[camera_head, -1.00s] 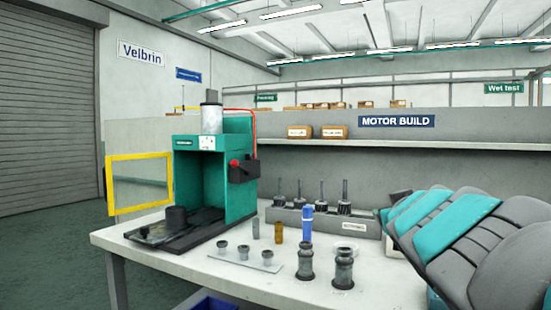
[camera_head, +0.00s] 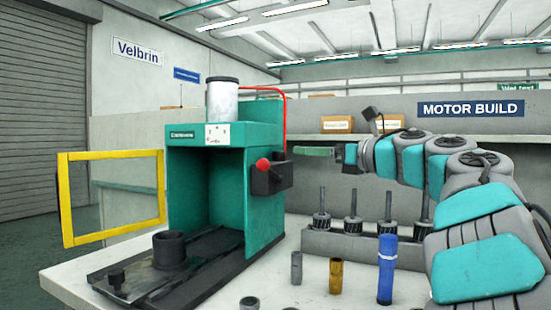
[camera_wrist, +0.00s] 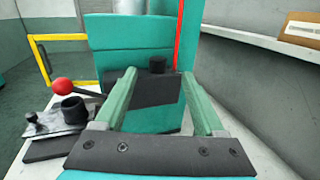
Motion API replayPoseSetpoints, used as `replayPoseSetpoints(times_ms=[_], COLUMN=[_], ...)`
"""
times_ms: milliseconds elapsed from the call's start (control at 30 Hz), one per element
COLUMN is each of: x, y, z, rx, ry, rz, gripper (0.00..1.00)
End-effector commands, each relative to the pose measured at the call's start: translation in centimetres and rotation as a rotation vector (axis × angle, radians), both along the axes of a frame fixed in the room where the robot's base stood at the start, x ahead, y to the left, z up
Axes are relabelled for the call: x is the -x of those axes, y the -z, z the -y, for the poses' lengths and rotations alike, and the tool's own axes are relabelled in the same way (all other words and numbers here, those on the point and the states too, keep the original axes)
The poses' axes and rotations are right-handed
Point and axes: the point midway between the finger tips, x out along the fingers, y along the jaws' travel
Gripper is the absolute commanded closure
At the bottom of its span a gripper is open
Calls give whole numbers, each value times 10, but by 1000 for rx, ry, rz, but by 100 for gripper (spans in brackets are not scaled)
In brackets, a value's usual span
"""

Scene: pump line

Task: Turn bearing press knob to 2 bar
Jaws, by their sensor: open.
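The bearing press (camera_head: 190,150) is a teal cabinet with a steel cylinder on top, left of centre in the head view. A dark box (camera_head: 264,183) with a red ball (camera_head: 263,165) is on its right side. In the wrist view, a black knob (camera_wrist: 157,64) stands out from the dark box (camera_wrist: 150,92). My gripper (camera_head: 302,151) is open and empty, right of the press, fingers pointing at it. In the wrist view, the knob appears between the fingertips of my gripper (camera_wrist: 159,76), apparently beyond them and untouched. The knob's setting is not readable.
A yellow-framed guard door (camera_head: 112,196) stands open at the left. A black cup (camera_head: 169,249) sits on the press's dark base. A blue cylinder (camera_head: 387,268), a brass cylinder (camera_head: 336,276) and a grey one (camera_head: 296,267) stand on the bench. Rotors in a rack stand behind.

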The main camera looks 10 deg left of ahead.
Motion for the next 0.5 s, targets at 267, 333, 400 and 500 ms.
replayPoseSetpoints(times_ms=[267, 333, 400, 500], x=[-9, -13, -20, -30], y=[8, 7, 6, 6], z=[-16, -25, -33, -44], rx=[46, 46, 45, 41], ry=[-23, -26, -25, -22], rz=[16, 17, 17, 15], gripper=[29, 29, 29, 29])
